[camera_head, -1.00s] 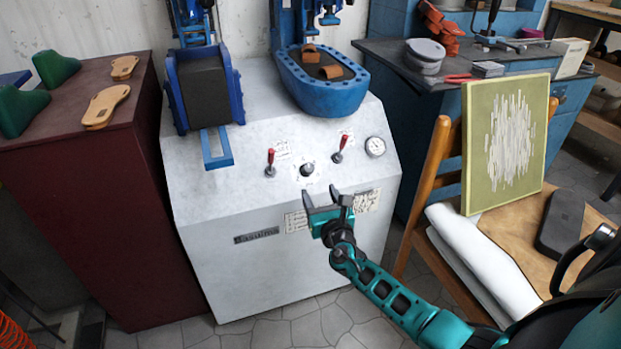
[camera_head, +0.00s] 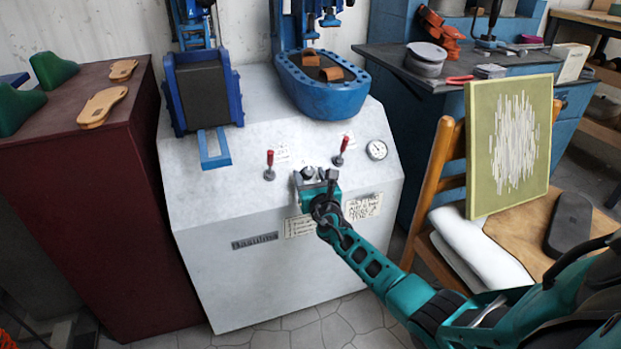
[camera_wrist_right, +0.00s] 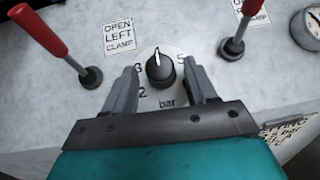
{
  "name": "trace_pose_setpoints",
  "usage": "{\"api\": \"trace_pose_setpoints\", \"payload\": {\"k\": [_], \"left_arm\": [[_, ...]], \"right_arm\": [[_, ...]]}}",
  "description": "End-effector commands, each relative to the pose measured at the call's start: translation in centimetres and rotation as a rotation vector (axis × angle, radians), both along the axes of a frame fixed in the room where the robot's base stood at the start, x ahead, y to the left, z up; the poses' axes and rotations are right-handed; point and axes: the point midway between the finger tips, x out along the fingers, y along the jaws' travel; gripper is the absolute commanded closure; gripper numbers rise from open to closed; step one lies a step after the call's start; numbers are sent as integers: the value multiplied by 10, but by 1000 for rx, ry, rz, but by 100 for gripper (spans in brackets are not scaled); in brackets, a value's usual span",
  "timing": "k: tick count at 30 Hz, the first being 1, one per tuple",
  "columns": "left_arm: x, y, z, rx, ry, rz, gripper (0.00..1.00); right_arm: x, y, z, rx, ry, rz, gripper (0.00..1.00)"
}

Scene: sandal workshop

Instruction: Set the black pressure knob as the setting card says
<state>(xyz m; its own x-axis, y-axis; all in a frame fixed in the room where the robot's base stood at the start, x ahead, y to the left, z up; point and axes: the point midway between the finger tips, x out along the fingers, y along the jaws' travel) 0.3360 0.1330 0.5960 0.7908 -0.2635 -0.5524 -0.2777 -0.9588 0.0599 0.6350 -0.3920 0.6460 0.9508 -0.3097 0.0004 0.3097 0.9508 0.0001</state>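The black pressure knob (camera_wrist_right: 159,70) sits on a white round dial on the machine's sloping front. In the right wrist view its white pointer line points up, between the 3 at left and the 5 at right. My right gripper (camera_head: 315,178) is at the knob; in the wrist view its two fingers (camera_wrist_right: 161,82) stand apart on either side of it, with gaps showing. A card (camera_wrist_right: 289,136) at the right edge of the wrist view reads partly "TTING" and "bar"; it is cut off and its number is unclear. The left gripper is not in view.
Two red-handled levers (camera_head: 270,160) (camera_head: 342,150) flank the knob. A pressure gauge (camera_head: 377,150) is to the right. The blue press bed (camera_head: 322,98) is above. A wooden chair (camera_head: 436,185) with a green-framed board (camera_head: 508,147) stands at right.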

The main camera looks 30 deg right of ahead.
Motion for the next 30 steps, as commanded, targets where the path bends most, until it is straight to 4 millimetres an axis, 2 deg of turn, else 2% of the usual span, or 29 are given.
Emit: {"api": "trace_pose_setpoints", "payload": {"k": [2,15,23,30], "left_arm": [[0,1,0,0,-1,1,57],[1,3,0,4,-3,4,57],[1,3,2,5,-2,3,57],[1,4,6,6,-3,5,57]], "right_arm": [[0,0,0,0,0,0,51],[0,0,0,0,0,0,93],[0,1,0,19,-3,-20,93],[1,4,1,102,-22,-107,93]]}}
